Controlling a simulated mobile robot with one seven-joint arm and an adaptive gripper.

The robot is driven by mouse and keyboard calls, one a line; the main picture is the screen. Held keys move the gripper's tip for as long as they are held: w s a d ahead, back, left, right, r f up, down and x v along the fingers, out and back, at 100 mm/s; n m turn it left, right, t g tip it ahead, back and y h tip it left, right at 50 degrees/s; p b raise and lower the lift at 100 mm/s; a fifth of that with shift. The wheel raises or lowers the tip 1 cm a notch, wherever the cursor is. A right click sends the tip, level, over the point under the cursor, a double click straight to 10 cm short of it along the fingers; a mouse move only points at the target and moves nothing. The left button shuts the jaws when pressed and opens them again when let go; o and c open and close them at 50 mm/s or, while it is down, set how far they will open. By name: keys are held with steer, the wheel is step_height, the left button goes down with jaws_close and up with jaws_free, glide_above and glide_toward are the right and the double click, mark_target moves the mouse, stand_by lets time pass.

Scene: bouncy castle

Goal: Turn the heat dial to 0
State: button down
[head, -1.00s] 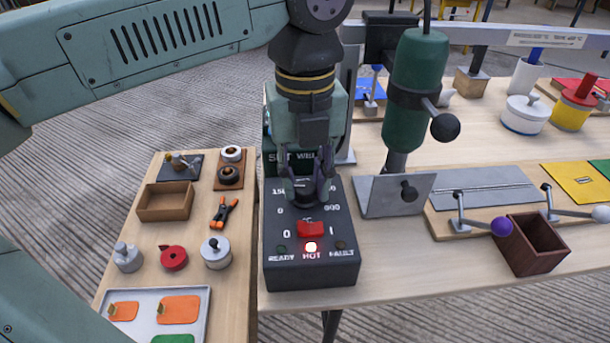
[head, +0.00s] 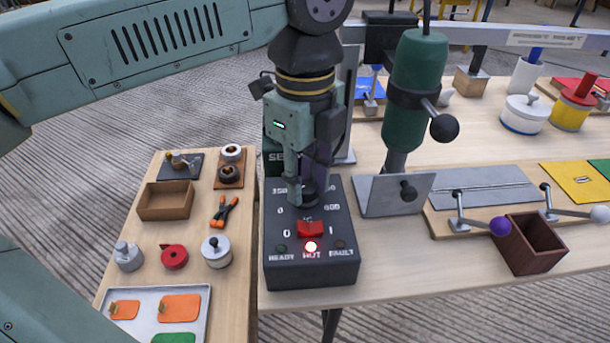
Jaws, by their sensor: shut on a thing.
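A black control box (head: 335,269) stands at the near left edge of the large wooden table. Its top shows temperature marks, a red rocker switch (head: 310,228) between 0 and 1, and READY, HOT and FAULT lamps. My gripper (head: 308,196) points straight down over the upper part of the panel, shut on the black heat dial (head: 309,199). The fingers hide most of the dial, and its pointer cannot be made out.
A green cylindrical tool (head: 415,75) on a stand with a black-knobbed lever is close to the right of my gripper. A dark wooden box (head: 530,245) and toggle clamps lie further right. A smaller table (head: 236,275) at left holds a wooden tray (head: 166,200), weights and clips.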

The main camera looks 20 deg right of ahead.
mark_target(306, 186)
stand_by(0.4)
steer(key=c, duration=1.3)
jaws_free()
step_height(306, 186, up, 12)
